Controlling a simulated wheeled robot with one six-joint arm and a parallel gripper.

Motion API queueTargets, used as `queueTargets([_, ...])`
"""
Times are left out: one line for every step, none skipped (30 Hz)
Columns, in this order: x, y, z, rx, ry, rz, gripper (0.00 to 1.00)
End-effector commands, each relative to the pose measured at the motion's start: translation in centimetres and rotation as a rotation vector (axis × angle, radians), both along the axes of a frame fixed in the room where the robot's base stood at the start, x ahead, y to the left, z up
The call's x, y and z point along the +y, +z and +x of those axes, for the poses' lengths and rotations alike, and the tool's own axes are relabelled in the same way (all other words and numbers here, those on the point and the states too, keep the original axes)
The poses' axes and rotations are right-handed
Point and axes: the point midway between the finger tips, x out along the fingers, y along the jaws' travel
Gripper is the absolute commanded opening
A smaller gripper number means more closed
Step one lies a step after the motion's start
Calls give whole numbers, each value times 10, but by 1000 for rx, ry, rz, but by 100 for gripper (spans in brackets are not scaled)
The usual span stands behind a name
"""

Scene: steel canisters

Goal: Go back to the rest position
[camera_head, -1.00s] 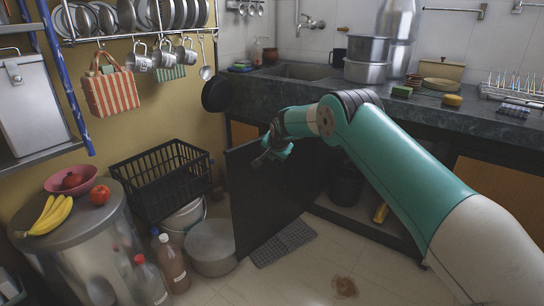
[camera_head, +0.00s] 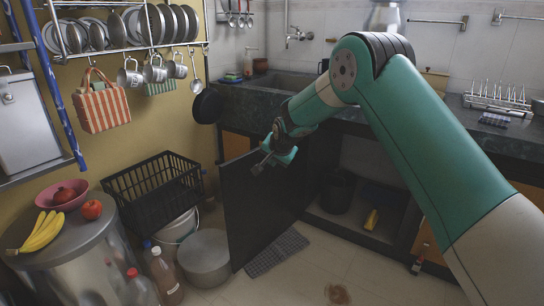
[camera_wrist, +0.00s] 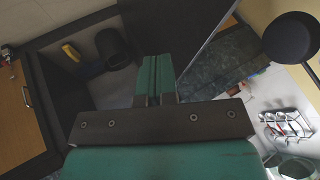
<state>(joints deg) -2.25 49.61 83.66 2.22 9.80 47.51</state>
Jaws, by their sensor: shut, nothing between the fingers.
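My gripper (camera_head: 262,163) is at the end of my green and white arm, in the middle of the head view. It is shut and empty, in front of the upper part of the open dark cabinet door (camera_head: 250,212). I cannot tell whether it touches the door. In the wrist view my gripper's green fingers (camera_wrist: 155,75) are together with nothing between them.
The cabinet under the dark stone counter (camera_head: 228,100) stands open, with a black bin (camera_head: 338,193) and a yellow object (camera_head: 371,220) inside. A black crate (camera_head: 150,190), a metal pot (camera_head: 205,258) and a steel canister (camera_head: 60,262) with fruit on top stand left.

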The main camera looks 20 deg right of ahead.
Motion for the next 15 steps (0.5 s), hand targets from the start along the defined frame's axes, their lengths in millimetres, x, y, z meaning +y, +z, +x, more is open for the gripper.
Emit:
queueTargets([0, 2, -2, 0, 0, 0, 0])
queueTargets([0, 3, -2, 1, 0, -1, 0])
queueTargets([0, 3, -3, 1, -1, 0, 0])
queueTargets([0, 4, -3, 1, 0, -1, 0])
queueTargets([0, 5, -4, 1, 2, 0, 0])
queueTargets([3, 8, -6, 4, 13, -1, 0])
queueTargets([6, 12, -10, 9, 27, -2, 0])
queueTargets([10, 18, -15, 15, 46, -5, 0])
queueTargets([17, 28, -25, 29, 81, -9, 0])
queueTargets([24, 36, -34, 40, 119, -12, 0])
queueTargets([32, 46, -46, 55, 161, -18, 0])
queueTargets([45, 61, -66, 76, 229, -25, 0])
queueTargets([54, 71, -83, 93, 285, -31, 0])
queueTargets([63, 82, -102, 111, 346, -38, 0])
queueTargets([76, 95, -129, 135, 432, -48, 0])
